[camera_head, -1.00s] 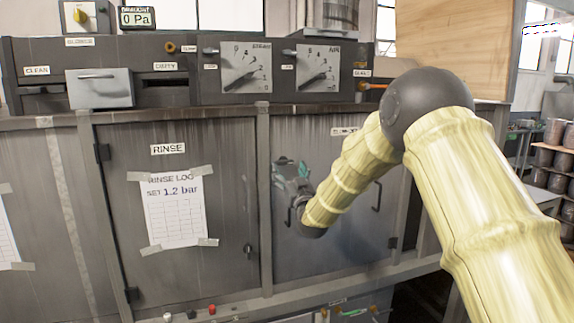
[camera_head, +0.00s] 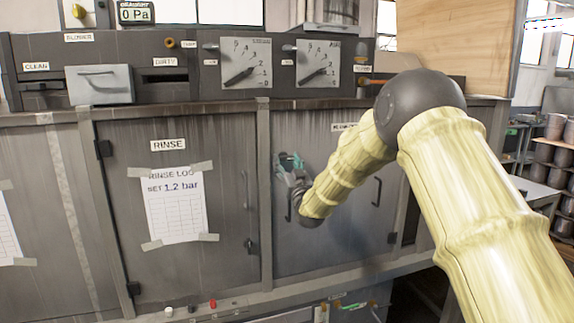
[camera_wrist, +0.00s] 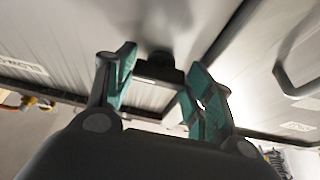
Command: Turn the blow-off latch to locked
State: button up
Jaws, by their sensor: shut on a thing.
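The blow-off door (camera_head: 330,240) is a shut grey metal panel right of the rinse door. My gripper (camera_head: 287,165) is at its upper left part, with teal finger pads, and my arm hides part of the door. In the wrist view my gripper (camera_wrist: 160,90) has a finger on each side of a small dark block (camera_wrist: 158,70), which looks like the blow-off latch. The jaws are closed on it. The latch's turn angle and any locked mark cannot be read. The latch is hidden behind my gripper in the head view.
The rinse door (camera_head: 225,200) with a taped log sheet (camera_head: 174,205) is to the left. A dark bar handle (camera_head: 376,192) stands out on the right of the blow-off door. Two dials, the steam dial (camera_head: 240,62) and the air dial (camera_head: 318,62), sit above.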

jog(key=shift+f+n+b, duration=0.1)
jog(key=shift+n+b, duration=0.2)
jog(key=shift+b, duration=0.05)
jog(key=n+y+b, duration=0.1)
jog(key=n+b, duration=0.1)
jog(key=n+g+y+b, duration=0.1)
jog(key=shift+d+f+n+b, duration=0.15)
jog(key=shift+f+n+b, duration=0.05)
jog(key=shift+n+b, duration=0.2)
jog(key=n+g+y+b, duration=0.1)
jog(key=n+b, duration=0.1)
jog(key=n, duration=0.1)
jog(key=n+g+y+b, duration=0.1)
jog(key=n+b, duration=0.1)
jog(key=n, duration=0.1)
jog(key=shift+d+r+y, duration=0.2)
jog(key=shift+y, duration=0.2)
jog(key=shift+w+d+r+n+g+y+b, duration=0.15)
jog(key=shift+n+g+b, duration=0.65)
jog(key=shift+n, duration=1.2)
jog(key=shift+s+r+n+g+y+b, duration=0.1)
jog(key=shift+r+n+g+b, duration=0.2)
jog(key=shift+n+g+b, duration=1.15)
jog(key=shift+w+d+r+n+g+y+b, duration=0.1)
jog(key=shift+r+n+b, duration=0.15)
jog(key=shift+n, duration=2.3)
jog(key=o, duration=1)
jog(key=shift+o, duration=0.2)
